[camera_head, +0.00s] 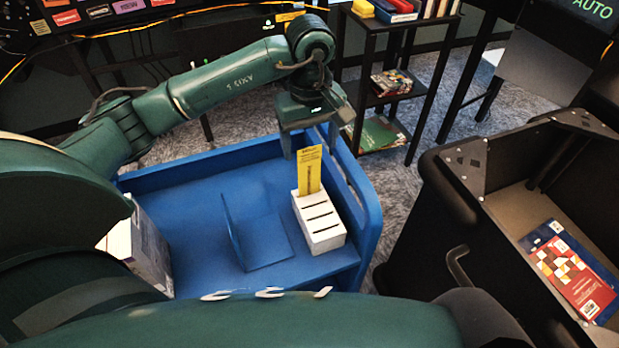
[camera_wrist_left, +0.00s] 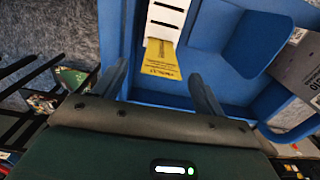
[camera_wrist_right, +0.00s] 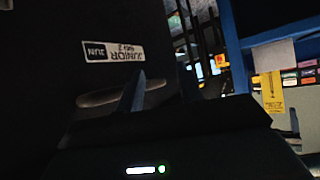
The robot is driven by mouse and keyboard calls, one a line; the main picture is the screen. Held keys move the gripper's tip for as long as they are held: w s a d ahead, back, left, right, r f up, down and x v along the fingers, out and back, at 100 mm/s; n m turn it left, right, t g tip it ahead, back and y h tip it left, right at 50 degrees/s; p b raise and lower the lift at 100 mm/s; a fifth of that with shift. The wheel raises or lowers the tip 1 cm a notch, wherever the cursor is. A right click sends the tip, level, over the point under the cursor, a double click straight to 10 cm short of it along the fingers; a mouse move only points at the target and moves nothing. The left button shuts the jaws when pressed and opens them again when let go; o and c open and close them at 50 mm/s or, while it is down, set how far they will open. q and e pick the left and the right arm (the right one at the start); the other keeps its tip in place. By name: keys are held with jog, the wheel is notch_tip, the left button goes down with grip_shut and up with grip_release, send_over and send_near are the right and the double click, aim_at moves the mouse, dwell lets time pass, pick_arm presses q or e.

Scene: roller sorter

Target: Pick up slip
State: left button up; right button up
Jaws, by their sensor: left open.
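The yellow slip (camera_head: 309,169) stands upright in the rear slot of a white slotted block (camera_head: 323,231). The block sits on the right side of the blue cart. My left gripper (camera_head: 312,141) is open just above the slip's top end, with a finger to each side. In the left wrist view, the slip (camera_wrist_left: 161,60) shows between the open fingers, apart from both. The slip (camera_wrist_right: 272,92) also shows at the right in the right wrist view. There, one finger of my right gripper (camera_wrist_right: 130,97) shows against a dark surface; the other is not clear.
The blue cart (camera_head: 190,165) has raised walls close to the block. A blue angled divider (camera_head: 262,243) and a white box (camera_head: 140,245) stand left of the block. A black bin (camera_head: 470,200) holding books is at right, and a dark shelf (camera_head: 395,95) is behind.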

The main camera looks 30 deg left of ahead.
aim_at(309, 158)
pick_arm(q)
jog(key=shift+s+f+p, duration=0.1)
jog(key=shift+f+p, duration=0.4)
jog(key=shift+f, duration=1.85)
jog(key=c, duration=0.9)
